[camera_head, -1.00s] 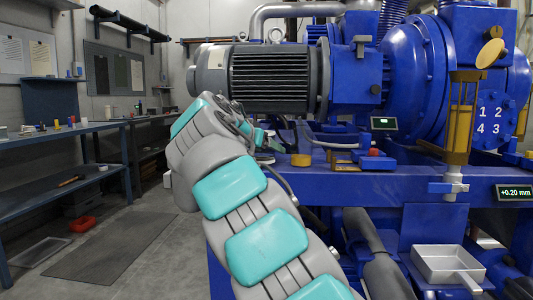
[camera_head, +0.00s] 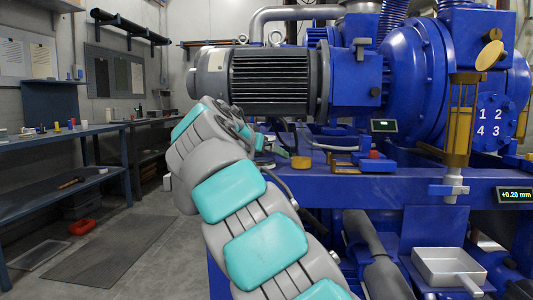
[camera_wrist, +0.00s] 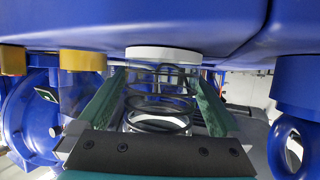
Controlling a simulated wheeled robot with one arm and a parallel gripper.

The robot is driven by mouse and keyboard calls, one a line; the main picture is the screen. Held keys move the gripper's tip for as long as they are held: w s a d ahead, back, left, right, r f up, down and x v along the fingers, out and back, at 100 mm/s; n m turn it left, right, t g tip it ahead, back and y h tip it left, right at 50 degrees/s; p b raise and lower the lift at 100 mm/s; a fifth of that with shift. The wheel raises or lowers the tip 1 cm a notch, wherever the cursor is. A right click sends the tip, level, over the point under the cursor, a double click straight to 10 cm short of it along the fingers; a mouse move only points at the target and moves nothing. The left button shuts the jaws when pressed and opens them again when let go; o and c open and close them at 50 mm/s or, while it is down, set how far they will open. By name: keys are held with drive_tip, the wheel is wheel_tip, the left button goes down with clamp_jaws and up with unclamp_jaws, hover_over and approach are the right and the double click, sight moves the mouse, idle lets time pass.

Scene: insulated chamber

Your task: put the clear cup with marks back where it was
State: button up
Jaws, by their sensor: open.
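In the wrist view, a clear cup with dark ring marks (camera_wrist: 160,103) is between the two green fingers of my gripper (camera_wrist: 160,84). The picture is upside down there, with the blue surface along the top. A white round piece (camera_wrist: 163,53) sits against that surface at the cup's end; I cannot tell whether the cup touches it. My gripper is open, one finger on each side of the cup. In the head view my gripper (camera_head: 268,146) is small, over the blue bench left of a yellow round piece (camera_head: 301,162); the cup cannot be made out there.
In the wrist view, another clear vessel (camera_wrist: 80,88) with a yellow end stands left of the fingers. A blue ring-shaped part (camera_wrist: 290,145) is at right. In the head view, the motor (camera_head: 265,78) is above the gripper and a metal tray (camera_head: 448,267) is at lower right.

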drive_tip(key=v, duration=1.2)
drive_tip(key=shift+s+d, duration=0.1)
